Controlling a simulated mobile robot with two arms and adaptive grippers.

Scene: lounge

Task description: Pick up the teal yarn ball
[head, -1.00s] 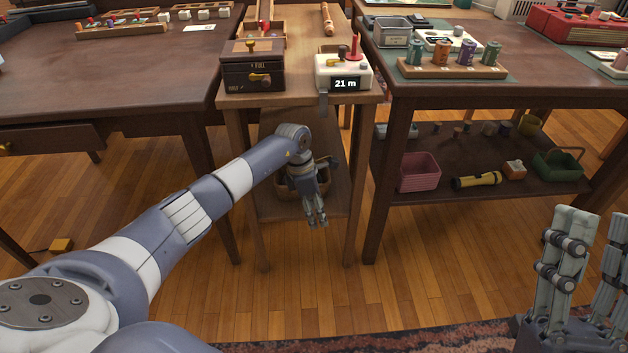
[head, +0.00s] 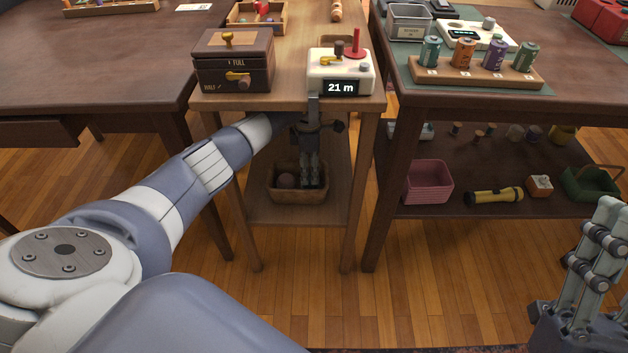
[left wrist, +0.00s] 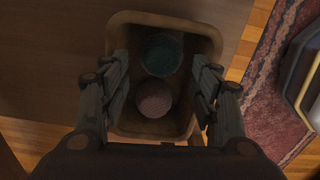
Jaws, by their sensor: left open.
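In the left wrist view the teal yarn ball (left wrist: 161,54) lies in a tan basket (left wrist: 165,18), at the upper end. A dull pink ball (left wrist: 154,98) lies beside it, nearer the palm. My left gripper (left wrist: 162,84) is open, its fingers on either side of the basket's opening and nothing between them held. In the head view my left gripper (head: 311,184) points down into the basket (head: 298,197) on the low shelf. A brownish ball (head: 286,180) shows left of the fingers; the teal ball is hidden there. My right gripper (head: 597,255) is partly cut off at the right edge.
The narrow table's top (head: 292,88) overhangs the shelf, with a drawer box (head: 234,75) and a white meter (head: 338,86) on it. Table legs flank the shelf. A pink basket (head: 428,183) and yellow flashlight (head: 494,196) lie on the right-hand shelf.

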